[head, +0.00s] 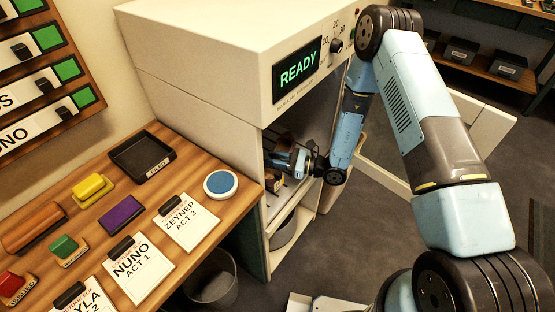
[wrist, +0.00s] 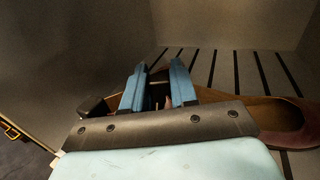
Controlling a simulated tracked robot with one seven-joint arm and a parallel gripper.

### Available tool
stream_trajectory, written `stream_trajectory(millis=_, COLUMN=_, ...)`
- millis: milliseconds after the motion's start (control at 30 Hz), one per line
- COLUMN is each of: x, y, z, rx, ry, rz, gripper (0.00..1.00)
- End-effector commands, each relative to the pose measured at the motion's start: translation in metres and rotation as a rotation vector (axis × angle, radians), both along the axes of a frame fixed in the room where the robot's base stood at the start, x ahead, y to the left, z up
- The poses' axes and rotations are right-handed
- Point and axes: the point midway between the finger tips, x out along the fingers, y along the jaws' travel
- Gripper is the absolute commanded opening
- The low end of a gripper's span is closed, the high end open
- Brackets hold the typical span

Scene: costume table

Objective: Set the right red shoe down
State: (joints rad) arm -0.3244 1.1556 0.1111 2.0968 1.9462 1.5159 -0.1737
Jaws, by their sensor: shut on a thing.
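The red shoe (wrist: 290,118) looks dark reddish with a tan inside in the wrist view. Its rounded end points right and a dark block-like part, perhaps its heel, is at left. My gripper (wrist: 158,88) is shut on the shoe, with its blue fingers at the shoe's opening. In the head view my gripper (head: 285,160) is inside the open cabinet (head: 190,100), above a slatted shelf (wrist: 225,68). Only a small brownish part of the shoe shows there. My gripper hides much of the shoe, and I cannot tell whether it touches the slats.
The cabinet's display (head: 298,69) reads READY. Its door (head: 385,180) stands open at right. A lower compartment holds a grey round container (head: 283,232). A wooden table (head: 190,160) at left holds stamps, a tray and name cards. A bin (head: 212,280) stands on the floor.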

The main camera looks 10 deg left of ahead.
Motion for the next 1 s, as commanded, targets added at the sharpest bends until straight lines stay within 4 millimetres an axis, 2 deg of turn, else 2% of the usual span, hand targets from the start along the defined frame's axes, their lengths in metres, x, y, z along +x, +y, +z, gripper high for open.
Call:
stream_trajectory(millis=133, x=0.001, y=-0.001, z=0.0, rx=-0.002, ry=0.0, rz=-0.003, gripper=0.38)
stream_trajectory(millis=467, x=0.002, y=-0.007, z=0.0, rx=-0.002, ry=0.0, rz=-0.005, gripper=0.38)
stream_trajectory(millis=800, x=0.002, y=-0.053, z=0.0, rx=-0.001, ry=0.0, rz=-0.006, gripper=0.38)
stream_trajectory(millis=1000, x=0.002, y=-0.072, z=0.0, rx=-0.001, ry=0.001, rz=-0.005, gripper=0.38)
